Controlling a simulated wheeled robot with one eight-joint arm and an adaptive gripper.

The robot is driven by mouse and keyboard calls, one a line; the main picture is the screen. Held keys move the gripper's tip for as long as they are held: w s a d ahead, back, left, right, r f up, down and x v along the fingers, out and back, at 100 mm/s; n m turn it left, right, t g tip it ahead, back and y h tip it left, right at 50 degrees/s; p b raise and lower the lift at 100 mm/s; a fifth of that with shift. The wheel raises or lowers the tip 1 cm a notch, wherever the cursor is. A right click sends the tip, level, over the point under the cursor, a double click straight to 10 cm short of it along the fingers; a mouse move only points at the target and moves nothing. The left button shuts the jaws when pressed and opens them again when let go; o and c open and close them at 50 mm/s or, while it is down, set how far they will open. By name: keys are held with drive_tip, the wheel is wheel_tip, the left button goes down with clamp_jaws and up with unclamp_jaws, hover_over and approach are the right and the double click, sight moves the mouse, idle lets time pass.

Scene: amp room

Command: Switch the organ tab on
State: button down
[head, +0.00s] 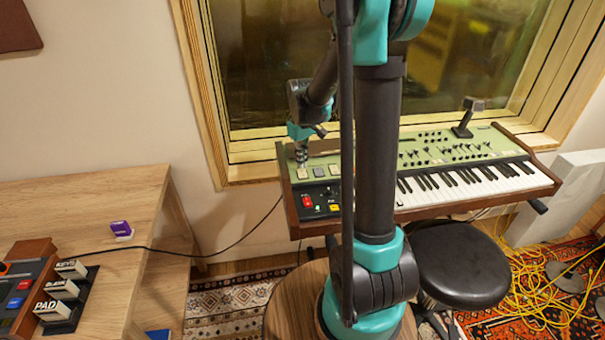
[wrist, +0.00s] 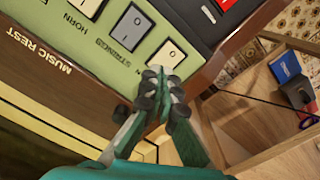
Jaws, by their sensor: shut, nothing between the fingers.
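A row of rocker tabs sits on the green panel of the keyboard (head: 470,150). The white end tab (wrist: 167,52) is nearest my gripper (wrist: 163,76); its label is hidden behind the fingers, so I cannot read whether it says organ. Beside it are a grey tab (wrist: 132,27) labelled STRINGS and a pale tab (wrist: 88,6) labelled HORN. In the head view my gripper (head: 301,162) is at the far left end of the panel, just behind the leftmost tab (head: 303,174). The fingers are shut and empty. I cannot tell whether they touch the tab.
A red switch (head: 307,201) sits on the black section in front of the tabs. A window frame (head: 240,172) stands behind the keyboard, a black stool (head: 460,265) in front. A wooden desk (head: 90,210) at left holds a purple object (head: 121,228) and labelled pedals (head: 62,290).

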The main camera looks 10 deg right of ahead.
sight(302, 171)
drive_tip(key=shift+f, duration=1.05)
idle(0.5)
drive_tip(key=shift+r, duration=3.5)
